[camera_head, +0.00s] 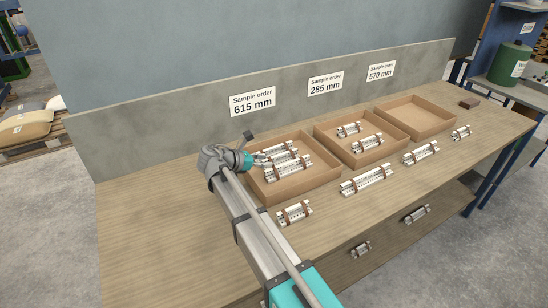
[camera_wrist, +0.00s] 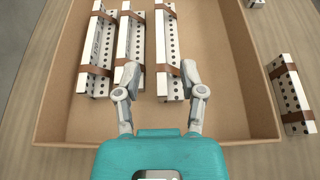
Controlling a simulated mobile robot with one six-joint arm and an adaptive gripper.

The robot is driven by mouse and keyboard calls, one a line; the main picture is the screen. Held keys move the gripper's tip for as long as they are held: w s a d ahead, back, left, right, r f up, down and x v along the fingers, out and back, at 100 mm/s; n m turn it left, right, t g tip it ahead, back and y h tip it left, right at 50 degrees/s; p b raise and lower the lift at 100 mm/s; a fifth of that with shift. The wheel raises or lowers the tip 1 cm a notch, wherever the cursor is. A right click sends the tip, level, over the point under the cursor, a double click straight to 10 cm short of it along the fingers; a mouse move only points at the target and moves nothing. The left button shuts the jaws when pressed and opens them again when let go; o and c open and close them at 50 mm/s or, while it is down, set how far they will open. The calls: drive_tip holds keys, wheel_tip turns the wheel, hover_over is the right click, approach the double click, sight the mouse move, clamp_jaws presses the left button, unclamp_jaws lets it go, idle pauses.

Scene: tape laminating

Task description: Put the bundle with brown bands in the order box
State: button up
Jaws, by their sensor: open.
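Several white perforated bundles with brown bands are in view. Three lie side by side in the left box (camera_head: 303,191): left (camera_wrist: 97,50), middle (camera_wrist: 130,48) and right (camera_wrist: 167,50) in the wrist view. My gripper (camera_wrist: 159,72) is open and empty over this box, its fingertips either side of the right bundle's near end; the left fingertip overlaps the middle bundle. The middle box (camera_head: 372,158) holds two bundles (camera_head: 348,130) (camera_head: 367,143). The right box (camera_head: 415,118) is empty. Loose bundles lie in front: short (camera_head: 294,212), long (camera_head: 366,180), medium (camera_head: 421,153), small (camera_head: 461,132).
Signs on the back panel read 615 mm (camera_head: 252,102), 285 mm (camera_head: 325,84) and 570 mm (camera_head: 381,71). A dark brown block (camera_head: 469,103) lies at the far right. Bundles (camera_head: 417,214) (camera_head: 361,249) rest on the lower shelf. The worktop's left (camera_head: 150,210) is clear.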

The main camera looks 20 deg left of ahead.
drive_tip(key=shift+p+v, duration=0.85)
drive_tip(key=shift+v, duration=2.1)
